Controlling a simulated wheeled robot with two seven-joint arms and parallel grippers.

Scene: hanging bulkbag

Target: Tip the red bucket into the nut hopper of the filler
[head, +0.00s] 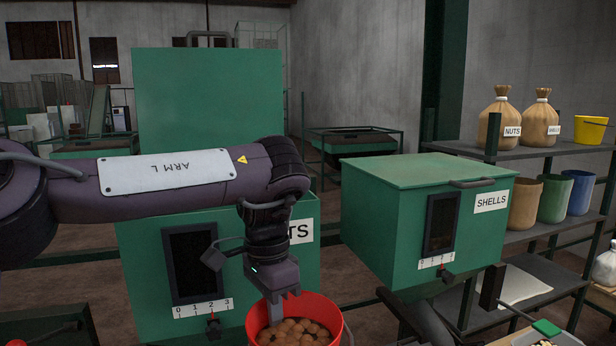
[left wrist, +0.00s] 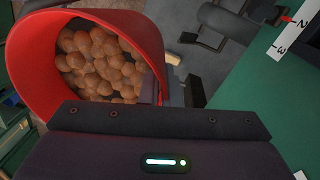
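The red bucket (head: 342,325) is at the bottom centre of the head view, full of brown nuts (head: 295,332). It also shows in the left wrist view (left wrist: 150,28), its mouth and the nuts (left wrist: 98,62) facing the camera. My left gripper (head: 274,308) is shut on the bucket's rim; its fingertips are partly hidden. The bucket's bottom is out of frame. The green nut hopper (head: 138,262) stands just behind, its lid (head: 205,110) raised upright. My left arm hides part of its opening and its label. My right gripper is not in view.
The shells hopper (head: 385,235), lid closed, stands to the right. Shelves (head: 555,150) at the right hold sacks (head: 500,118), a yellow bucket (head: 590,130) and several coloured bins (head: 553,198). The nut hopper's scale (head: 203,308) is at its lower front.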

